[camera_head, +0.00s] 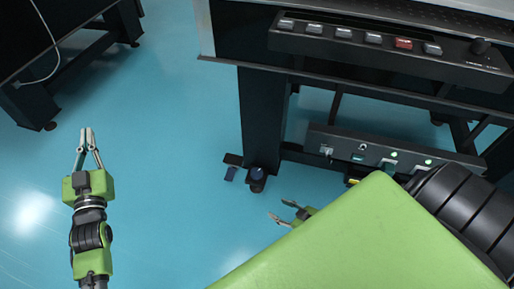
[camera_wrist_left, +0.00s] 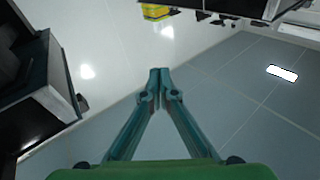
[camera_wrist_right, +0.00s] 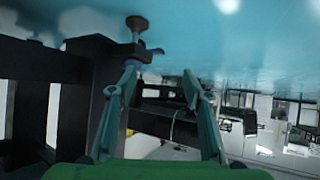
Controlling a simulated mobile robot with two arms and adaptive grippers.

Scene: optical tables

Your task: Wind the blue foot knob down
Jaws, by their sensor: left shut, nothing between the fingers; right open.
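The blue foot knob (camera_head: 257,173) sits low at the base of the black table leg (camera_head: 262,115) in the head view. In the right wrist view, the foot (camera_wrist_right: 137,24) shows upside down, with the knob partly hidden behind a fingertip. My right gripper (camera_head: 277,208) is open, just in front of and right of the knob in the head view. Its fingers also show spread in the right wrist view (camera_wrist_right: 159,70), with the foot beyond the left finger. My left gripper (camera_head: 86,132) is shut and empty, far left over the floor; its tips meet in the left wrist view (camera_wrist_left: 159,73).
A control panel (camera_head: 390,45) with buttons and a lower unit with green lights (camera_head: 375,154) are at the right. Another black table (camera_head: 70,75) stands upper left. Blue floor between is clear.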

